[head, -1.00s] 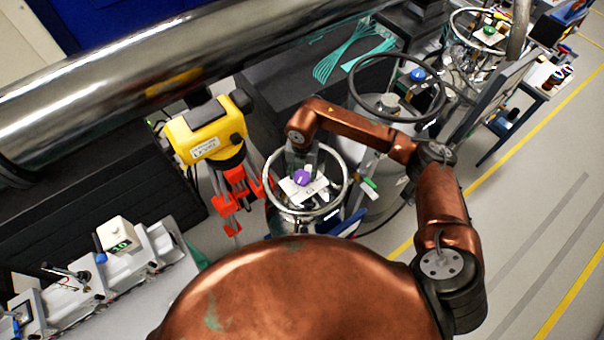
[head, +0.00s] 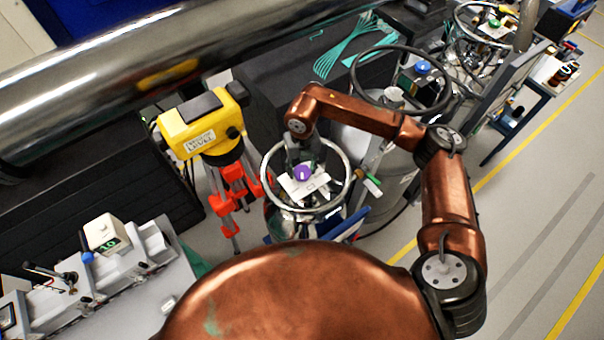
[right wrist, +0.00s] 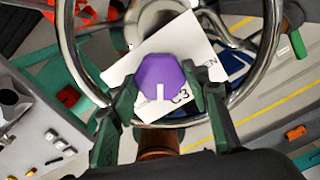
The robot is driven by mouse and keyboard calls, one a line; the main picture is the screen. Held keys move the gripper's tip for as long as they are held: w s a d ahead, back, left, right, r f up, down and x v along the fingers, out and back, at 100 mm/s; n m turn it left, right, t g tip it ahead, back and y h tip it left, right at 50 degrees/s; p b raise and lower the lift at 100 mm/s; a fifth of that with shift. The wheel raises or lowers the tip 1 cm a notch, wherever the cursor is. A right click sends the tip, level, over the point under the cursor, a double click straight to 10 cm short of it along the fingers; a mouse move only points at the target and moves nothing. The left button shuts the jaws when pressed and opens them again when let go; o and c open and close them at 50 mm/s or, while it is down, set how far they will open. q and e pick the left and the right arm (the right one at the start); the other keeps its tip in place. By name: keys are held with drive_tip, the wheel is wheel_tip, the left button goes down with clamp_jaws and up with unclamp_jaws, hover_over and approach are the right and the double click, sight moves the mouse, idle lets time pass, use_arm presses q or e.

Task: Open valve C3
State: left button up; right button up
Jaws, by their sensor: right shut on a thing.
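The purple knob of valve C3 (head: 302,173) sits on a white label card in the middle of a silver ring (head: 267,168), in the head view. In the right wrist view the purple knob (right wrist: 160,76) is many-sided, with a white mark pointing down toward the "C3" print on the card (right wrist: 205,50). My right gripper (right wrist: 150,92) reaches down into the ring with its green-black fingers on both sides of the knob, shut on it. In the head view my right gripper (head: 305,155) is partly hidden by its own arm. My left gripper is not seen.
A yellow level instrument (head: 200,128) on an orange tripod stands left of the ring. A large metal pipe (head: 130,80) crosses above. A grey tank with a dark handwheel (head: 445,95) stands to the right. Open floor (head: 530,220) lies at the right.

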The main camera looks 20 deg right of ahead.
sight(302, 171)
drive_tip(key=n+b, duration=0.9)
drive_tip(key=shift+f, duration=0.2)
drive_tip(key=n+b, duration=0.4)
drive_tip(key=shift+r+n, duration=0.1)
drive_tip(key=shift+n, duration=0.3)
drive_tip(key=shift+r+n+b, duration=0.1)
drive_tip(key=shift+n+b, duration=1.15)
drive_tip(key=shift+n, duration=1.05)
drive_tip(key=shift+r, duration=0.1)
drive_tip(key=o, duration=1.2)
drive_tip(key=shift+c, duration=0.2)
drive_tip(key=shift+r, duration=0.1)
wheel_tip(302, 171, up, 12)
